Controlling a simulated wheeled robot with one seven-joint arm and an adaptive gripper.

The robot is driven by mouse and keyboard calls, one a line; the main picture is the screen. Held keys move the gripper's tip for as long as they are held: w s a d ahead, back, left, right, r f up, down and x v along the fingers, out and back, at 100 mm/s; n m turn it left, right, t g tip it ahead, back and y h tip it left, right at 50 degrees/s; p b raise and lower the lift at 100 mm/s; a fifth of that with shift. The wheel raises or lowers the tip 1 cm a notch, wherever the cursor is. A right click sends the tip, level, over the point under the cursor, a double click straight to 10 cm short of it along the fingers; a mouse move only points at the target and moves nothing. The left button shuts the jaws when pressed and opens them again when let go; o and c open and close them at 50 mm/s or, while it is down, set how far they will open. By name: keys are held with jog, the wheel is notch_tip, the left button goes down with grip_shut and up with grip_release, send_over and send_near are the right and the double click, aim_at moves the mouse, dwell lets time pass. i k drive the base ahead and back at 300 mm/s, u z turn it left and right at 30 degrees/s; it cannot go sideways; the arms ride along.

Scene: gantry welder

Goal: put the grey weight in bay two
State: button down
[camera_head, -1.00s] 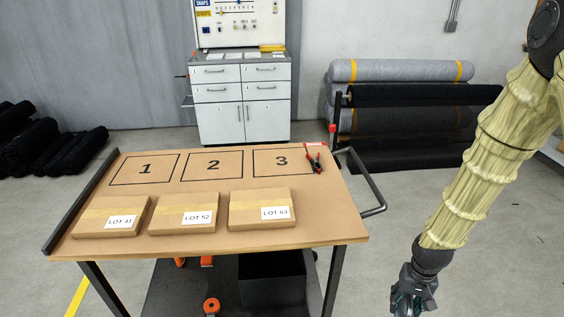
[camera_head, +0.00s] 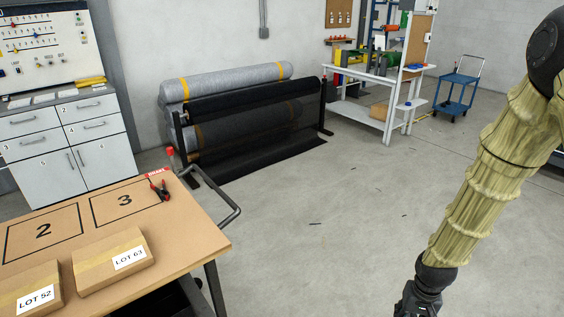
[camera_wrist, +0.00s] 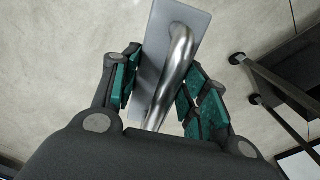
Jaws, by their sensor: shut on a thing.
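In the wrist view my gripper (camera_wrist: 163,88) is shut on the grey weight (camera_wrist: 155,62), a flat grey block with a bent shiny metal handle. The green finger pads stand on either side of the handle. In the head view my gripper (camera_head: 418,304) hangs at the lower right, cut off by the bottom edge, over the floor and well away from the table; the weight is not visible there. Bay two, a black outline marked 2 (camera_head: 62,228), is on the brown tabletop at the left. It looks empty.
Boxes LOT 63 (camera_head: 98,265) and LOT 52 (camera_head: 45,281) lie in front. A rail (camera_head: 228,208) juts from the table's right side. Fabric rolls (camera_head: 235,82) stand behind.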

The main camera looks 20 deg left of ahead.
aim_at(44, 230)
jog(key=z, duration=0.35)
jog(key=k, duration=1.55)
jog(key=u, duration=2.3)
jog(key=i, duration=0.5)
jog(key=u, duration=0.05)
